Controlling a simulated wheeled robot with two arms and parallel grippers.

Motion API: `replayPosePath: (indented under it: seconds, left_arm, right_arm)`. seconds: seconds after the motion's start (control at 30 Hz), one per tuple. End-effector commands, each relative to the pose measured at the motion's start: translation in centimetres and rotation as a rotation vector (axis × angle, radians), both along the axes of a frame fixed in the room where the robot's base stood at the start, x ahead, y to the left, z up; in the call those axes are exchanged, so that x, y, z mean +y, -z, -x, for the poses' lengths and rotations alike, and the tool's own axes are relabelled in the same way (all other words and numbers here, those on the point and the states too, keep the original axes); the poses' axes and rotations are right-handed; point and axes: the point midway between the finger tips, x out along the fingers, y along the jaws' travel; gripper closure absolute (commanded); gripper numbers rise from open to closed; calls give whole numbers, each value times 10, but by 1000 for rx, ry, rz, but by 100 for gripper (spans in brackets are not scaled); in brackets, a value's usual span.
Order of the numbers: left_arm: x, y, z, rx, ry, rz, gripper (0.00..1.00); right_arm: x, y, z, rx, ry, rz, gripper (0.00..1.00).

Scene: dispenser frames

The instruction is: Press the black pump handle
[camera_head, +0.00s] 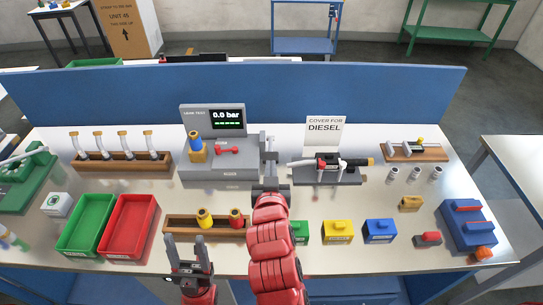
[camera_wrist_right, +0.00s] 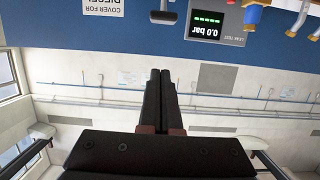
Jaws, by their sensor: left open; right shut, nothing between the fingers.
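The black pump handle (camera_wrist_right: 163,17) shows at the top of the right wrist view, which is upside down. It is a short black bar on a grey rod. My right gripper (camera_wrist_right: 160,75) is shut and empty, with its fingertips pointing toward the handle and a visible gap between them in that picture. In the head view my right gripper (camera_head: 270,180) is in front of the grey tester (camera_head: 222,172), and it partly hides the pump area. My left gripper (camera_head: 188,258) is open and empty, low over the front edge of the bench.
Around my right arm stand a wooden tray (camera_head: 178,226) with yellow and red parts, and green, yellow (camera_head: 337,232) and blue blocks. A nozzle stand (camera_head: 327,174) is to the right. A blue panel (camera_head: 370,95) closes the back. Green and red trays (camera_head: 128,226) lie left.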

Motion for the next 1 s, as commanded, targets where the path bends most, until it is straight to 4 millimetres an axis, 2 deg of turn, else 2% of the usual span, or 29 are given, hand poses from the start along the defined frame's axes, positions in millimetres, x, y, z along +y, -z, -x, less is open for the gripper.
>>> replayPosePath:
  seconds: [0.17,0.43,0.5,0.8,0.9,1.0]
  left_arm:
    - [0,12,0,0,0,0,44]
    - [0,55,0,0,0,0,44]
    - [0,34,0,0,0,0,44]
    - [0,7,0,0,0,0,44]
    - [0,-1,0,0,0,0,44]
    - [0,-10,0,0,0,0,44]
  right_arm:
    - [0,4,-5,-4,0,-2,100]
    - [-1,13,-26,-8,4,1,100]
    - [-2,6,-37,4,4,4,100]
    - [-1,16,-88,-1,3,2,100]
    - [-1,24,-100,4,1,2,100]
    - [0,43,-97,6,-1,4,100]
